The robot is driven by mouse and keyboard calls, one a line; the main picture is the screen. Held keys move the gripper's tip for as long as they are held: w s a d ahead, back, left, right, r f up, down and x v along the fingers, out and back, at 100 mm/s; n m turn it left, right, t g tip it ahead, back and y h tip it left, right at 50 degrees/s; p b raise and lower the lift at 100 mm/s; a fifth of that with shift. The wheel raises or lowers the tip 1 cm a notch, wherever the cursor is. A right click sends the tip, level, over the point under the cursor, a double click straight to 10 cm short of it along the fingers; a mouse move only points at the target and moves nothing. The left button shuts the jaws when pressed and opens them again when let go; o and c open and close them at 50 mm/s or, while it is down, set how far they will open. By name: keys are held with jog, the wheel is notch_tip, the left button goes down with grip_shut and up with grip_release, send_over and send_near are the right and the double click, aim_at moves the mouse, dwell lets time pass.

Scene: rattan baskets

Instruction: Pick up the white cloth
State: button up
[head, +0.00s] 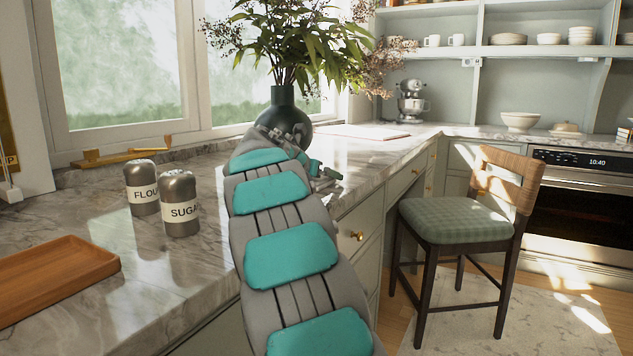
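A flat, pale sheet-like thing (362,131) lies on the far part of the counter, right of the vase. It may be the white cloth, but it is too small to tell. My arm with teal pads reaches forward over the counter's front edge. My gripper (324,176) is at its far end, small and partly hidden by the arm, in front of the dark vase and nearer to me than the pale sheet. I cannot see whether its fingers are apart or hold anything.
A dark vase (276,112) with tall leafy stems stands beyond my arm. Flour (141,190) and sugar (180,205) canisters and a wooden tray (55,275) are on the marble counter at left. A cushioned chair (455,221) stands on the floor at right.

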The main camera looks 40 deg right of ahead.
jog(key=shift+r, duration=0.1)
jog(key=c, duration=1.2)
jog(key=shift+o, duration=0.2)
jog(key=shift+r, duration=0.1)
